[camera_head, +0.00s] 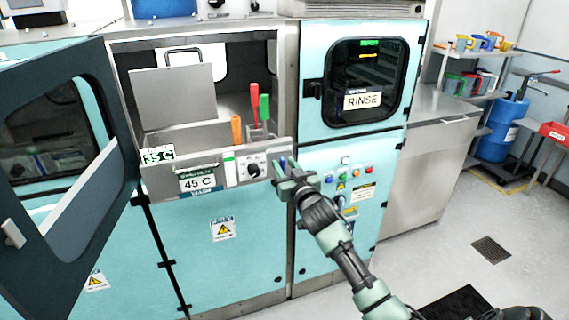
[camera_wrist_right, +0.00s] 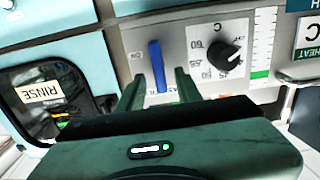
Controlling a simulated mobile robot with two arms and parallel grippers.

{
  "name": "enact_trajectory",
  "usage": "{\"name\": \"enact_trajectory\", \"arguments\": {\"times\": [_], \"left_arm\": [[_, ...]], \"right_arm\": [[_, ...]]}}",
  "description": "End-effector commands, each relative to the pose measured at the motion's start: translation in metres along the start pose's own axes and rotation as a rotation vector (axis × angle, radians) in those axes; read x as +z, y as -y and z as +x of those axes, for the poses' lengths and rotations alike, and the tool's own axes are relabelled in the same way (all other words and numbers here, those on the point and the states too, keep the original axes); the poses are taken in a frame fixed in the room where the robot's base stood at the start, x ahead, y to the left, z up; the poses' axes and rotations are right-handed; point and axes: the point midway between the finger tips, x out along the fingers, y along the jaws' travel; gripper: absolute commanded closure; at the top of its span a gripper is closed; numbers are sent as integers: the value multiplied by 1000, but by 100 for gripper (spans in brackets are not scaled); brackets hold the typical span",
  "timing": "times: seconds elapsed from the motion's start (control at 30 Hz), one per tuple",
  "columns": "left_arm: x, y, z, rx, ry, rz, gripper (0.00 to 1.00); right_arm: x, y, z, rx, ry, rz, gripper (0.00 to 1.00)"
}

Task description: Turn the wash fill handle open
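The wash fill handle appears to be the blue lever (camera_wrist_right: 157,66) on the grey control panel (camera_wrist_right: 184,36). In the wrist view it stands in line with the panel's upright direction. In the head view only a small part of the blue lever (camera_head: 283,162) shows beside my right gripper (camera_head: 284,175). In the right wrist view my right gripper (camera_wrist_right: 159,90) is open, with one finger on each side of the lever and visible gaps. I cannot tell whether either finger touches it. My left gripper is not in view.
A black dial (camera_wrist_right: 231,55) sits close beside the lever. The open dark door (camera_head: 75,150) fills the left. Red, green and orange handles stand in the open wash bay (camera_head: 225,105). The rinse door (camera_head: 362,85) is shut, with buttons (camera_head: 340,175) below. Floor at right is mostly clear.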

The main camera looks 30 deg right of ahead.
Motion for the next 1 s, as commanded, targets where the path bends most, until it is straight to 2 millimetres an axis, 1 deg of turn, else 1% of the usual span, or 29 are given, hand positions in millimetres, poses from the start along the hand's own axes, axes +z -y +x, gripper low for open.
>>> {"name": "enact_trajectory", "arguments": {"times": [0.1,0.3,0.33,0.43,0.47,0.77,1.0], "left_arm": [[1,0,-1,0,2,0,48],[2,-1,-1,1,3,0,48],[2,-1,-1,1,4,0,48],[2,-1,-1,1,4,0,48],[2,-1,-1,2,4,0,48],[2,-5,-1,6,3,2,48],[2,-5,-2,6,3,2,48]], "right_arm": [[0,0,4,0,0,0,65],[0,0,4,-1,0,0,65],[0,0,4,-1,0,0,68],[0,0,4,-1,0,0,96],[0,0,4,-1,0,0,100],[1,1,4,-1,1,-13,100],[1,2,4,-1,1,-108,100]]}}
